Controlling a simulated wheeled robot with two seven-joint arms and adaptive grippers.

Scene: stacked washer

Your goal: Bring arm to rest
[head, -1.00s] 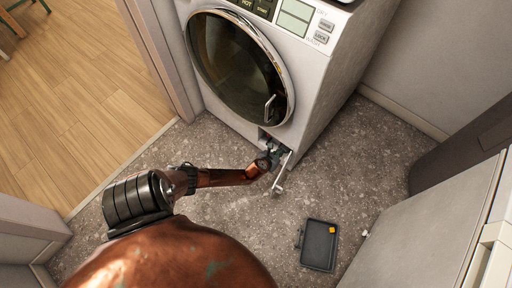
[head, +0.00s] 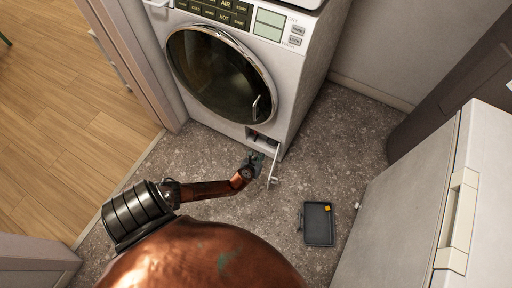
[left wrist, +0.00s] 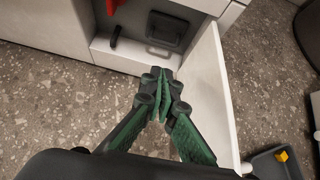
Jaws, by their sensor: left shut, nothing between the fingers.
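My left gripper (head: 256,160) is shut and empty, just in front of the low opening at the washer's bottom corner. In the left wrist view its closed green and black fingers (left wrist: 160,88) point toward that opening. The washer (head: 300,85) stands upright with its round door shut. Its small lower flap (head: 272,168) hangs open, to the right of the gripper; it shows as a white panel in the left wrist view (left wrist: 210,95). Inside the opening are a dark square cap (left wrist: 167,30) and a small black handle (left wrist: 114,36). My right gripper is not in view.
A dark tray (head: 319,224) with a small orange block (head: 327,208) lies on the speckled floor to the right. A white cabinet (head: 420,215) stands at the right edge. A door frame (head: 135,60) borders the wood floor at left. Floor between washer and tray is clear.

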